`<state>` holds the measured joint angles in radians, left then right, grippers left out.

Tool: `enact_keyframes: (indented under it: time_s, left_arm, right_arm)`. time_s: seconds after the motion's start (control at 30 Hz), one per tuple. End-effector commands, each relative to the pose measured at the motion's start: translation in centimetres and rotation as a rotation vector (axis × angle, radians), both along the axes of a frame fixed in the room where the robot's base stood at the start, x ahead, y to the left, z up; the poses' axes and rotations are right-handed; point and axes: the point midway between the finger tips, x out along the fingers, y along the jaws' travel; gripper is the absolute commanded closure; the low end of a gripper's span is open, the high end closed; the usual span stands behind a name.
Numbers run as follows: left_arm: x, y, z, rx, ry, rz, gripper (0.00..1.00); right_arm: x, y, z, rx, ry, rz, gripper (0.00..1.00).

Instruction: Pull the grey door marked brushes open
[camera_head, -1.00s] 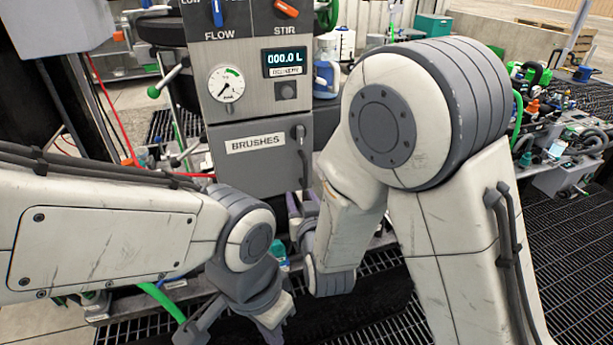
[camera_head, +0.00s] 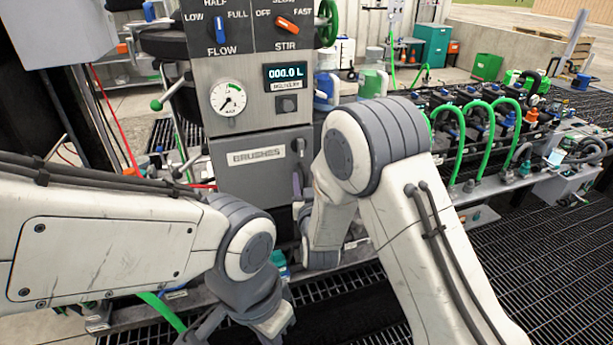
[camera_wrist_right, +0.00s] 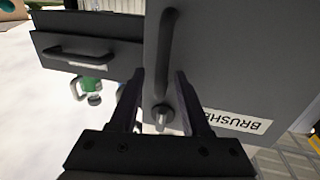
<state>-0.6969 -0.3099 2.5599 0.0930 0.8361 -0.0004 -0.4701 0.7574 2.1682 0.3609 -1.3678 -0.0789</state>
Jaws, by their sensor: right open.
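The grey door marked BRUSHES (camera_head: 235,177) is below the gauge panel in the head view and looks shut. In the right wrist view the door (camera_wrist_right: 235,60) is upside down, with its dark bar handle (camera_wrist_right: 168,45) and a small round-ended latch or knob (camera_wrist_right: 162,115). My right gripper (camera_wrist_right: 160,75) is open, its fingers on either side of the handle's near end in the picture. I cannot tell whether they touch it. In the head view my right gripper (camera_head: 298,187) is partly hidden beside the door's right edge. My left gripper (camera_head: 238,325) looks open and empty, low in the picture.
A drawer with a bar handle (camera_wrist_right: 85,52) is beside the door in the wrist view. Above the door are a gauge (camera_head: 228,98), a display and knobs. Green hoses (camera_head: 455,125) and fittings line the bench at right. Dark grating covers the floor.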

Motion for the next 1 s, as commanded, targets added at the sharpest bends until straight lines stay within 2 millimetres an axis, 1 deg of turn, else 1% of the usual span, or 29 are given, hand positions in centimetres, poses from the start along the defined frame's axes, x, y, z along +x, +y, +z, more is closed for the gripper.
enact_keyframes:
  time_s: [0.1,0.3,0.33,0.37,0.4,0.43,0.47,1.0]
  left_arm:
    - [-0.01,0.0,0.12,0.0,0.0,0.0,1.0]
    - [-0.01,0.0,0.08,0.0,0.0,0.0,1.0]
    - [-0.01,0.0,0.08,0.0,0.0,0.0,1.0]
    - [-0.01,0.0,0.08,0.0,0.0,0.0,1.0]
    - [-0.01,0.0,0.08,0.0,0.0,0.0,1.0]
    - [-0.01,0.0,0.08,0.0,0.0,0.0,1.0]
    - [-0.01,0.0,0.08,0.0,0.0,0.0,1.0]
    - [-0.01,0.0,0.09,0.0,0.0,0.0,1.0]
  right_arm:
    - [0.39,0.04,0.02,0.0,0.0,0.0,0.53]
    - [0.4,0.07,0.0,0.0,0.0,0.001,0.53]
    - [0.4,0.07,-0.01,0.0,0.0,0.001,0.57]
    - [0.39,0.07,-0.01,0.0,0.0,0.001,0.68]
    - [0.39,0.07,0.0,0.0,0.0,0.001,0.83]
    - [0.39,0.07,0.0,0.0,0.0,0.001,0.95]
    - [0.39,0.07,0.0,0.0,0.0,0.001,1.0]
    - [0.38,0.04,0.02,0.0,-0.001,0.0,1.0]
